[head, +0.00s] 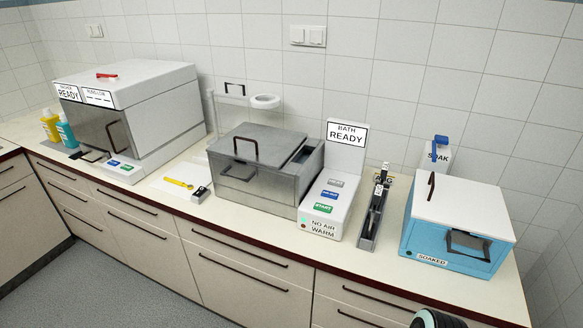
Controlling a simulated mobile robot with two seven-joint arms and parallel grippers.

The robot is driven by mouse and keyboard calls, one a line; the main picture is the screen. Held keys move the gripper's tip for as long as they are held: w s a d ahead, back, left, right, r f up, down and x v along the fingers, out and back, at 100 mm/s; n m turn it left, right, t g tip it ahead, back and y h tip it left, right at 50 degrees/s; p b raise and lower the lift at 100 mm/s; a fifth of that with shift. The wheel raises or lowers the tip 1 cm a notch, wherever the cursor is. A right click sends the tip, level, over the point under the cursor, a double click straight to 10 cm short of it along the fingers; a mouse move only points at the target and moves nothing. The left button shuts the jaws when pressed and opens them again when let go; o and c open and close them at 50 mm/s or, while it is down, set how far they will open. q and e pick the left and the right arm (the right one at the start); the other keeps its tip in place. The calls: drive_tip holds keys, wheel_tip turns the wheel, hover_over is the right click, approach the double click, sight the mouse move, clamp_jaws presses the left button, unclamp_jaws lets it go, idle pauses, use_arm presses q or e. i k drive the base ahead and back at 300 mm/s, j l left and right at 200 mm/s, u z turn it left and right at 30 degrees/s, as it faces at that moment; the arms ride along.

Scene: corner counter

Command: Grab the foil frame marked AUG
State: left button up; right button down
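A narrow grey rack (367,243) stands on the counter between the bath's control panel and the blue box. Dark upright frames stand in it, with small white tags at their tops. The rear tag (383,179) seems to read AUG, but the print is too small to be sure. Another tag (379,190) sits just in front of it and I cannot read it. The frames overlap, so their lower parts are partly hidden.
A blue box (425,240) with a white lid, marked SOAKED, stands close right of the rack. Left of it are the control panel (336,195) and lidded steel bath (255,190). A yellow tool (178,183) and white washer (140,100) stand further left. Counter in front is narrow.

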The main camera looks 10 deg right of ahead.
sight(378, 191)
drive_tip(key=i+l+z, duration=0.2)
drive_tip(key=l, duration=0.25)
drive_tip(key=i+l+z, duration=0.15)
drive_tip(key=l, duration=0.3)
drive_tip(key=i+l+z, duration=0.2)
drive_tip(key=i+l, duration=0.15)
drive_tip(key=l, duration=0.1)
